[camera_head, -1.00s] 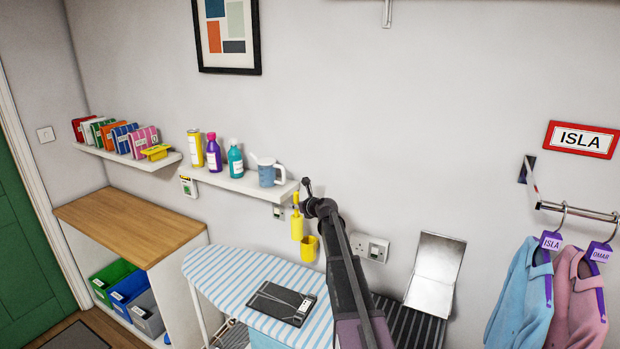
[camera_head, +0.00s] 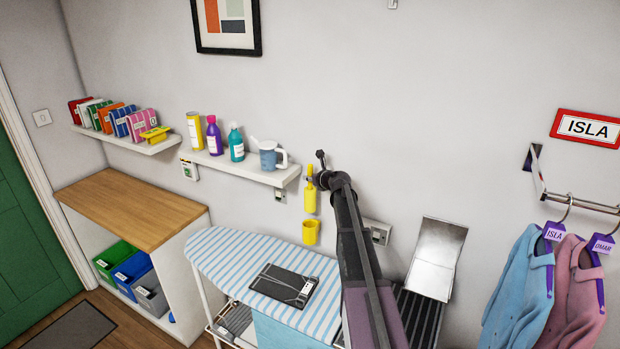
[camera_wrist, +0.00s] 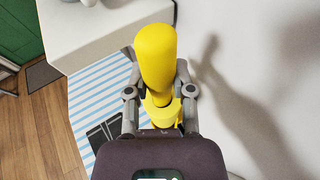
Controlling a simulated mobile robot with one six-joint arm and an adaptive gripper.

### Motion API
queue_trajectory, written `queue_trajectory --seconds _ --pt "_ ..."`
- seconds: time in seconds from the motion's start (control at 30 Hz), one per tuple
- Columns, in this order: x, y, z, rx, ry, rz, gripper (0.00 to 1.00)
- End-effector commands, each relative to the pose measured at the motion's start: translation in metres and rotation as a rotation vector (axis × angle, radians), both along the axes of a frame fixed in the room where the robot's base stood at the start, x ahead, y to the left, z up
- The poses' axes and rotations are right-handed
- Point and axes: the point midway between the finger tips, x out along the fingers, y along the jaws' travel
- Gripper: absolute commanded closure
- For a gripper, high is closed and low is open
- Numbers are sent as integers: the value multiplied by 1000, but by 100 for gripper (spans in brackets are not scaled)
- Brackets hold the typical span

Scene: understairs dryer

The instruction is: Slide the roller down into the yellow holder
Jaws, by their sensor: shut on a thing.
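The yellow roller (camera_head: 310,197) hangs upright near the wall in the head view. My gripper (camera_head: 316,180) is shut on it near its upper part. The yellow holder (camera_head: 311,233) is an open cup on the wall, almost straight below the roller with a small gap between them in the head view. In the wrist view, the roller (camera_wrist: 156,60) stands between the two fingers of my gripper (camera_wrist: 160,92). More yellow shows below it there, partly hidden by the gripper body; I cannot tell how much is the holder.
A wall socket (camera_head: 377,232) is to the right. The striped ironing board (camera_head: 228,262) with a dark tablet-like object (camera_head: 283,285) lies below.

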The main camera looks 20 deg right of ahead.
Motion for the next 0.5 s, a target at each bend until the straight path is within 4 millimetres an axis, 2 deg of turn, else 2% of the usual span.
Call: queue_trajectory --seconds 0.5 --pt "0 1 -34 0 0 1 100"
